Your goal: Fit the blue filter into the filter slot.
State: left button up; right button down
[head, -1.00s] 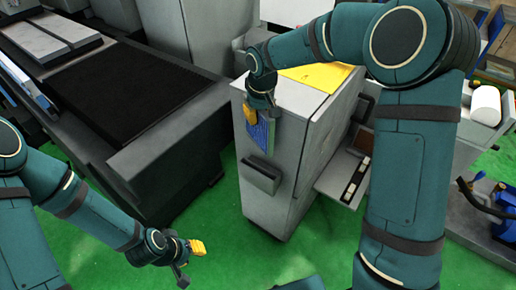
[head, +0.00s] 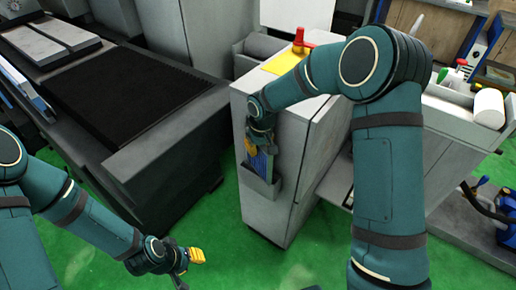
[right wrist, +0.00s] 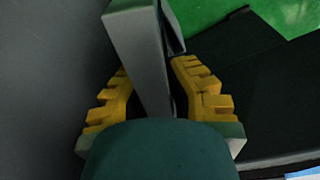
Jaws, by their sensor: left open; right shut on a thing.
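The blue filter (head: 261,164) is upright against the narrow face of the grey cabinet in the head view. My right gripper (head: 258,146) is shut on its upper part. The filter's lower end is at the mouth of the filter slot (head: 262,187), a grey pocket on that face, and appears to be inside it; how deep I cannot tell. In the right wrist view, the yellow fingers (right wrist: 155,95) stand on both sides of a grey bar-like piece, and the blue face is hidden. My left gripper (head: 188,264) is open and empty, low over the green floor.
The grey cabinet (head: 288,130) has a yellow sheet (head: 284,62) and a red-handled item (head: 300,42) on top. The dark machine bed (head: 130,90) lies to the left. A white roll (head: 488,108) lies on the right. Green floor is free between the machine bed and cabinet.

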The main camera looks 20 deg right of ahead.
jog(key=shift+f+b, duration=0.35)
jog(key=shift+f, duration=0.05)
jog(key=c, duration=1.1)
grip_release()
jog(key=shift+c, duration=0.2)
jog(key=shift+r, duration=0.25)
jog(key=r+p, duration=0.1)
jog(key=r, duration=0.3)
jog(key=s+r+p, duration=0.1)
jog(key=r, duration=0.3)
jog(key=r+p, duration=0.1)
jog(key=r, duration=0.3)
jog(key=shift+s+d+r, duration=0.15)
jog(key=shift+s+d, duration=0.1)
jog(key=shift+s, duration=0.15)
